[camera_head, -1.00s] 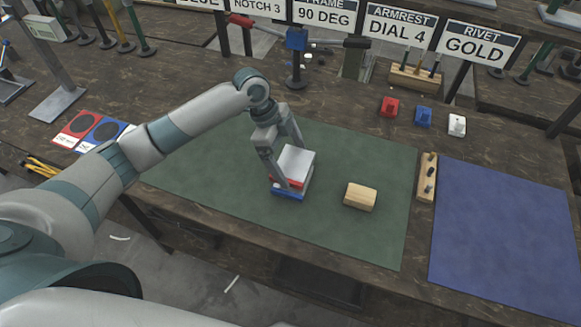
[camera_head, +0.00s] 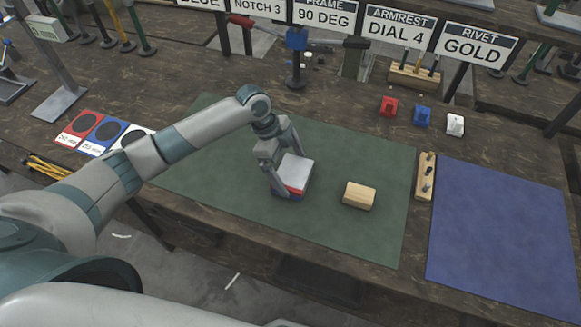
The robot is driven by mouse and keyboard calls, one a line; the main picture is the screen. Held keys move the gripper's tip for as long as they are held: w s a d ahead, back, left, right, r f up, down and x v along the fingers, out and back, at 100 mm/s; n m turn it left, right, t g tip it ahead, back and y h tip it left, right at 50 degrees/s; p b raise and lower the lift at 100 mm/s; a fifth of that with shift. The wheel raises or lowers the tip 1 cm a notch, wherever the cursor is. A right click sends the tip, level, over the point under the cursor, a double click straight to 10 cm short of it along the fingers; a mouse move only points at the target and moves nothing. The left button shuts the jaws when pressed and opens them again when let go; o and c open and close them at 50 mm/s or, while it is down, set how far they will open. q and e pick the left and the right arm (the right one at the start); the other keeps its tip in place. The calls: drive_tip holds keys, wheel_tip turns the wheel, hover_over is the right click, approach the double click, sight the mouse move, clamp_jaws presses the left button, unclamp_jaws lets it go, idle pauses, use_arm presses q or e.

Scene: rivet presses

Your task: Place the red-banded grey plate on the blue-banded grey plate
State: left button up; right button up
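The red-banded grey plate (camera_head: 296,171) is at the left-centre of the green mat, directly over the blue-banded grey plate (camera_head: 292,195). Only a thin blue edge of the lower plate shows; the rest is hidden under the upper one. The two look in contact or nearly so. My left gripper (camera_head: 287,174) reaches down from above with one finger at the near left side of the red-banded plate and the other at its far side, and looks shut on it. My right gripper is not in view.
A wooden block (camera_head: 359,196) lies right of the plates on the green mat (camera_head: 350,245). A wooden peg holder (camera_head: 426,177) stands between it and the empty blue mat (camera_head: 505,235). Red (camera_head: 389,107), blue (camera_head: 422,116) and white (camera_head: 455,124) small parts lie behind.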

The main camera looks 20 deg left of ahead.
use_arm(q)
drive_tip(key=shift+r, duration=0.1)
drive_tip(key=b+v, duration=0.2)
drive_tip(key=v, duration=1)
drive_tip(key=shift+b, duration=0.4)
drive_tip(key=shift+d+r, duration=0.1)
